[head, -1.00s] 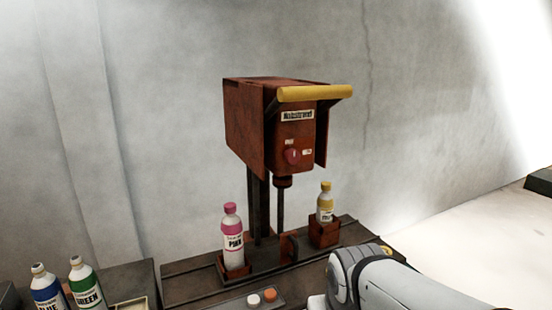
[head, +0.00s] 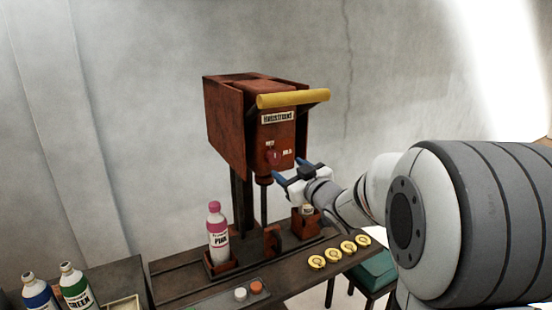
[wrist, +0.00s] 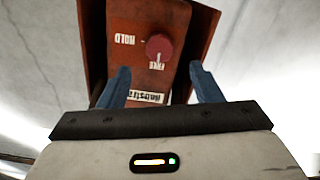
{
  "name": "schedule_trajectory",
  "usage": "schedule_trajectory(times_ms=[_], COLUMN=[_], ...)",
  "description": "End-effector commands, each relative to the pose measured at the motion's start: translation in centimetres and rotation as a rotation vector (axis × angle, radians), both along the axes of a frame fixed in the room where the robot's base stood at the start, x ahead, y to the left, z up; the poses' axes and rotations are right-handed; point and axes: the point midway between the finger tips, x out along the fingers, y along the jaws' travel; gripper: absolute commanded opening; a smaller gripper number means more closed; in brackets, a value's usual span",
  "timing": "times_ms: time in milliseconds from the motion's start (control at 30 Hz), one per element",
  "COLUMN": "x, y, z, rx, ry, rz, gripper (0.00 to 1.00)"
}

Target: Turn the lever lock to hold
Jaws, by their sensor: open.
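The lever lock is a round red knob (head: 273,157) on the front of the rusty red machine head (head: 279,135). A FREE label lies above it and a HOLD label (head: 287,152) to its right. In the wrist view, upside down, the knob (wrist: 159,46) carries a small pale mark on the side toward the FREE label (wrist: 157,66); the HOLD label (wrist: 125,40) is at left. My gripper (head: 292,169) is open and empty, just right of and below the knob in the head view. Its blue fingers are apart, with the knob beyond their tips in the wrist view.
A yellow bar (head: 293,99) juts out above the knob. A pink bottle (head: 217,235) stands in a holder below left; my arm partly hides the right holder (head: 300,224). Several yellow discs (head: 331,255) lie on the bench's right. Blue and green bottles stand at lower left.

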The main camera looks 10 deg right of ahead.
Motion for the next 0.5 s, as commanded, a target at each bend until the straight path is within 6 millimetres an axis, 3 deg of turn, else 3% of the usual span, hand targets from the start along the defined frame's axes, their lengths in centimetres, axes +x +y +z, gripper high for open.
schedule_trajectory(times_ms=[300, 500], x=[4.8, 6.5], y=[1.6, 2.1], z=[0.1, 0.0], rx=[-0.001, -0.001], ry=[0.002, 0.002], rz=[0.0, -0.001], gripper=[0.59, 0.59])
